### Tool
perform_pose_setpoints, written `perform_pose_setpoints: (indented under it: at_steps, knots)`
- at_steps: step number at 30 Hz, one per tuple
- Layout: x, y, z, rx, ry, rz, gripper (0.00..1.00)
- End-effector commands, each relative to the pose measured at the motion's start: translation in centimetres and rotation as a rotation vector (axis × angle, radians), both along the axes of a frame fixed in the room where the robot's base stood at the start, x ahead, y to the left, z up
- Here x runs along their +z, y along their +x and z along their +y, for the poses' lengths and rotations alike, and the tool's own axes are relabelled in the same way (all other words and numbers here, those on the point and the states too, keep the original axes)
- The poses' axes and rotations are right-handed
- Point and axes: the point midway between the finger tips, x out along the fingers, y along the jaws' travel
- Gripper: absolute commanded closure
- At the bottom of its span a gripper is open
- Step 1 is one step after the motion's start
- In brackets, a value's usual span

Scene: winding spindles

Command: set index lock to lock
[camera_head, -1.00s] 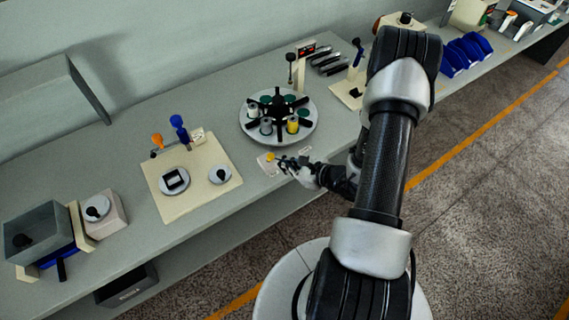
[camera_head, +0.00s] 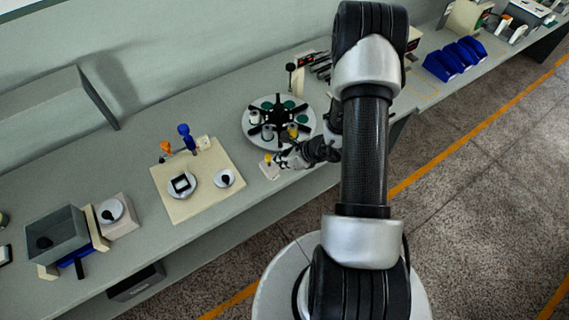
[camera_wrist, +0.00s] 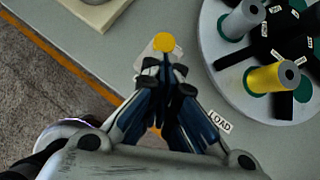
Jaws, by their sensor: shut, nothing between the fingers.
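A round yellow knob (camera_head: 268,158) stands on a small pale plate (camera_head: 269,171) at the front of the round turntable (camera_head: 252,139). No name or lock mark is readable on it. In the wrist view the yellow knob (camera_wrist: 165,42) shows just beyond my fingertips. My gripper (camera_wrist: 165,62) is shut and empty, its tips meeting right at the knob's near edge; I cannot tell whether they touch. In the head view my gripper (camera_head: 281,158) is just right of the knob. Part of the plate is hidden behind the fingers.
The turntable carries a black spoked hub, grey spools and a yellow spool (camera_wrist: 272,78), close to my gripper's right in the wrist view. A LOAD label (camera_wrist: 220,121) lies on the bench. A black-knobbed post (camera_head: 291,68) stands behind the turntable. A beige board (camera_head: 218,196) is left.

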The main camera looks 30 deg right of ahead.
Motion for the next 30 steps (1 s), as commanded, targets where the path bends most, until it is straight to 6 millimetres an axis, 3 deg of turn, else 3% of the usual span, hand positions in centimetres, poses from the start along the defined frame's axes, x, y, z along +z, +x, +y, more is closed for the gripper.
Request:
perform_pose_setpoints:
  at_steps: [1,4,11,30]
  knots:
    - [0.9,0.2,0.1,0.005,-0.004,0.034,1.0]
    - [0.9,0.3,0.1,0.004,-0.006,0.104,1.0]
    - [0.2,0.1,0.0,0.0,-0.002,0.097,1.0]
    - [1.8,0.2,0.1,0.0,0.0,0.096,1.0]
